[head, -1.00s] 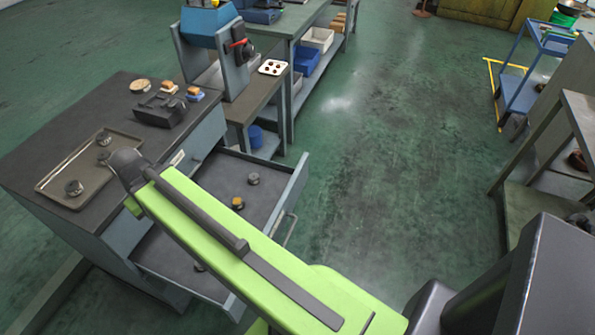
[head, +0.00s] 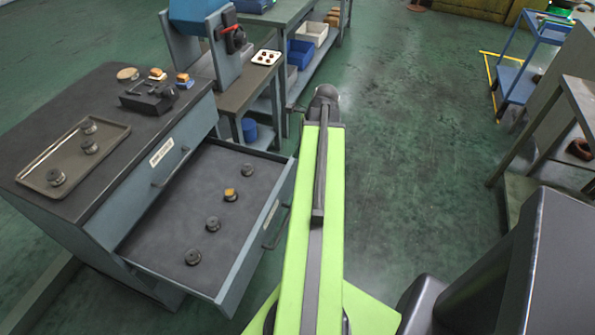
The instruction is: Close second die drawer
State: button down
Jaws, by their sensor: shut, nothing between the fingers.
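The second die drawer (head: 165,250) is pulled far out of the grey-blue cabinet (head: 90,228), below a shut top drawer (head: 180,148). Its front panel (head: 248,262) faces right and carries a bar handle (head: 267,241). My gripper is hidden beyond the arm's dark end joint. I cannot tell whether my arm touches the drawer.
The cabinet top holds a tray (head: 35,178) of dark dies and a black block (head: 150,100). A bench with a blue machine (head: 200,15) stands behind the drawer. Open green floor (head: 420,140) lies right of my arm. Another bench (head: 580,110) and a blue trolley (head: 520,80) stand at right.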

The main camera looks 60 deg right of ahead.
jog(key=s+d+m, duration=0.4)
jog(key=s+d, duration=0.1)
jog(key=s, duration=0.1)
jog(key=w+a+f+b, duration=0.2)
jog(key=w+f+b, duration=0.5)
jog(key=f+b, duration=0.2)
jog(key=shift+w+f+t+b, duration=0.2)
jog(key=shift+f+t+b, duration=0.15)
jog(key=shift+t, duration=0.05)
jog(key=shift+a, duration=0.1)
